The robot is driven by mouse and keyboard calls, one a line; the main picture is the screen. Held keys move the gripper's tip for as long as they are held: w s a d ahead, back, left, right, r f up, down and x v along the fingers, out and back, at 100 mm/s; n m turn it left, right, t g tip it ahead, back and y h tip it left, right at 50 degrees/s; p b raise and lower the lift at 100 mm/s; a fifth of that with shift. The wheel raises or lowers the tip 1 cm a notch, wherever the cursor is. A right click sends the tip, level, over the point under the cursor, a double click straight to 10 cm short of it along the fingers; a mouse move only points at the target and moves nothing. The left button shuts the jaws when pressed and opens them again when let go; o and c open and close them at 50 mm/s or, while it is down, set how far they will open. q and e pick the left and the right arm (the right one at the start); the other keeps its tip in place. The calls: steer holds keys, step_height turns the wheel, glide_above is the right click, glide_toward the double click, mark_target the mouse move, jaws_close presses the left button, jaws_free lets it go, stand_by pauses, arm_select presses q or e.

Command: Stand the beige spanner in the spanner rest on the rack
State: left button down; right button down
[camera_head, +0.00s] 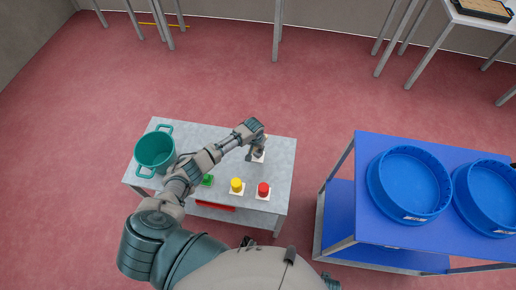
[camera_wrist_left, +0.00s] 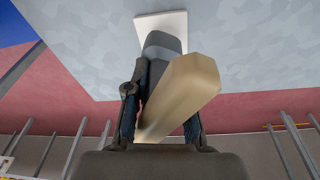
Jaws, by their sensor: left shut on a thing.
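My left gripper (camera_head: 257,148) reaches over the grey table, near its back right part. In the left wrist view, the left gripper (camera_wrist_left: 160,135) is shut on a beige bar (camera_wrist_left: 185,90), whose blunt end points toward the camera. The bar's far part is hidden between the fingers, so I cannot tell if it is the spanner. Behind it a grey block (camera_wrist_left: 163,43) stands at a white plate (camera_wrist_left: 176,22) on the table; I cannot tell if bar and block touch. I cannot make out a rack or spanner rest. My right gripper is out of view.
The grey table (camera_head: 283,160) also carries a teal pot (camera_head: 155,150) at left and green (camera_head: 207,180), yellow (camera_head: 237,185) and red (camera_head: 264,189) buttons along the front. A blue table (camera_head: 368,143) with two blue round tubs (camera_head: 409,184) stands at right. Open floor lies behind.

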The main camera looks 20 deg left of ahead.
arm_select(q)
steer(key=shift+f, duration=0.25)
steer(key=shift+d+f+b, duration=0.1)
steer(key=shift+f+b, duration=0.5)
steer(key=shift+f, duration=0.15)
steer(key=c, duration=0.9)
jaws_free()
steer(key=shift+r, duration=0.15)
